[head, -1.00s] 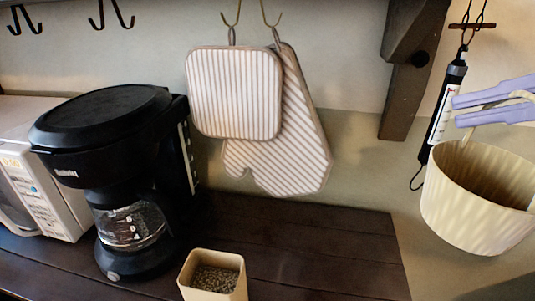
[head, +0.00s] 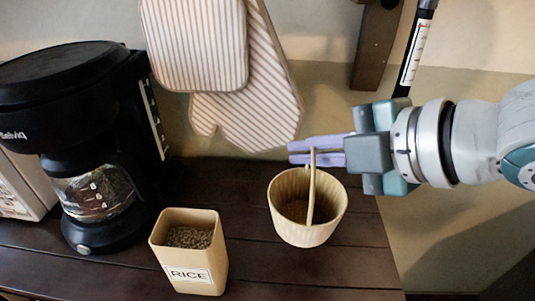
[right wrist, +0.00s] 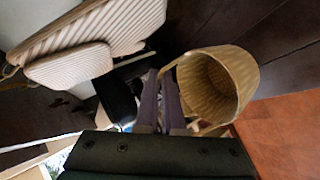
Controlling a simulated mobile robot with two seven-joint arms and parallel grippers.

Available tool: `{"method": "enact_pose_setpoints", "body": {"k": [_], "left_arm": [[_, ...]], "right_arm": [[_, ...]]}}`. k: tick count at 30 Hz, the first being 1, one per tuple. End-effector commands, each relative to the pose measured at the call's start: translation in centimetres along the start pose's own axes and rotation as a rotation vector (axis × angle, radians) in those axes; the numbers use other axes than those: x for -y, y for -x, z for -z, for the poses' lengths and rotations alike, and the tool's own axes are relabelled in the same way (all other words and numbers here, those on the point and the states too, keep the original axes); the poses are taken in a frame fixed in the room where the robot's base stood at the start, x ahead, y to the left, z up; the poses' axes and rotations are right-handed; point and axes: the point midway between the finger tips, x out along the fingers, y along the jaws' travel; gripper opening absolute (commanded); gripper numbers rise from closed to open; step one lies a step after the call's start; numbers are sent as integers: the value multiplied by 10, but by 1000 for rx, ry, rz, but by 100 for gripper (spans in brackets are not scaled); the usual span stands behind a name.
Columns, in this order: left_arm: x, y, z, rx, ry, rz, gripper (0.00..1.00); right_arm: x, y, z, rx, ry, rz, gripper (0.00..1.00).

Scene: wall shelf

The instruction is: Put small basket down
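The small cream ribbed basket (head: 300,232) is upright over the dark wooden shelf top (head: 275,275), right of the rice container. I cannot tell whether its base touches the wood. My right gripper (head: 298,151) comes in from the right, its lilac fingers closed at the top of the basket's arched handle. In the right wrist view the basket (right wrist: 222,85) hangs to the right of the fingers (right wrist: 160,90), with its handle reaching to them. My left gripper is in neither view.
A square rice container (head: 195,272) stands left of the basket. A black coffee maker (head: 85,130) is at the left. A striped pot holder (head: 197,45) and mitt (head: 262,105) hang behind. Bare wood lies in front of the basket; the shelf's right edge is close.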

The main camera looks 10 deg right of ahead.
Motion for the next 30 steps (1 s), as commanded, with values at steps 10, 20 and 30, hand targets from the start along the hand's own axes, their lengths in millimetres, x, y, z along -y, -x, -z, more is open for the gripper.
{"method": "enact_pose_setpoints", "body": {"k": [10, 20, 30], "left_arm": [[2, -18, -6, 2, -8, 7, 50], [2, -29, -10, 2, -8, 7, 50], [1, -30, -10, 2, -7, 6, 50]], "right_arm": [[75, -48, -20, 0, -1, 0, 0], [107, -69, -29, 0, -1, 1, 0], [114, -73, -31, -1, 1, -2, 0]]}}
